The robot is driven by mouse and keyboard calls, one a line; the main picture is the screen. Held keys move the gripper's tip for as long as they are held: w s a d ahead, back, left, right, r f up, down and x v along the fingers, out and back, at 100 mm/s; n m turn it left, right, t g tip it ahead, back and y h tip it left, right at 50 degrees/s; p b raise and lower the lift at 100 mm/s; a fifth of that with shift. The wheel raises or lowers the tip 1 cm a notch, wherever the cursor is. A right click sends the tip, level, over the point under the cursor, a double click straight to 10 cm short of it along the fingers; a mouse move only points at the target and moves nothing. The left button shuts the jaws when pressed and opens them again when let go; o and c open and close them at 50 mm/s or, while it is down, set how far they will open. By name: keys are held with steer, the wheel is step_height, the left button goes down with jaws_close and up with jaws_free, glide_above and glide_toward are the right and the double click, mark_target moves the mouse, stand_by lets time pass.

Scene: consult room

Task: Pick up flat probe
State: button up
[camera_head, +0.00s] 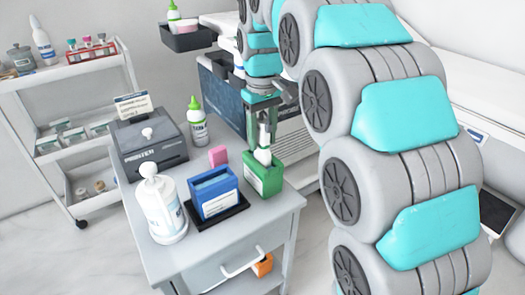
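A white probe (263,156) stands upright in a green holder (264,179) on the grey cart. Its lower part is hidden inside the holder. I take it for the flat probe, but its shape is too small to be sure. My gripper (264,140) points straight down right above the holder, with its fingertips at the probe's top. The fingers appear to be on either side of the probe's upper end. Whether they touch or grip it cannot be told.
A blue box on a black tray (222,219), a white pump bottle (160,208), a pink block (218,156), a label printer (149,143) and a green-capped bottle (197,124) share the cart (190,256). A shelf trolley (66,73) stands left. My arm fills the right.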

mark_target(262, 121)
jaws_close()
steer(key=shift+r, duration=0.15)
stand_by(0.4)
steer(key=shift+r, duration=1.2)
steer(key=shift+s+r, duration=0.1)
steer(key=shift+r, duration=0.35)
steer(key=s+d+b, duration=0.1)
steer(key=s+d, duration=0.1)
steer(key=s, duration=0.5)
steer(key=s+d+r+b, duration=0.1)
steer(key=s+d, duration=0.1)
steer(key=s, duration=0.6)
steer(key=shift+s+r, duration=0.2)
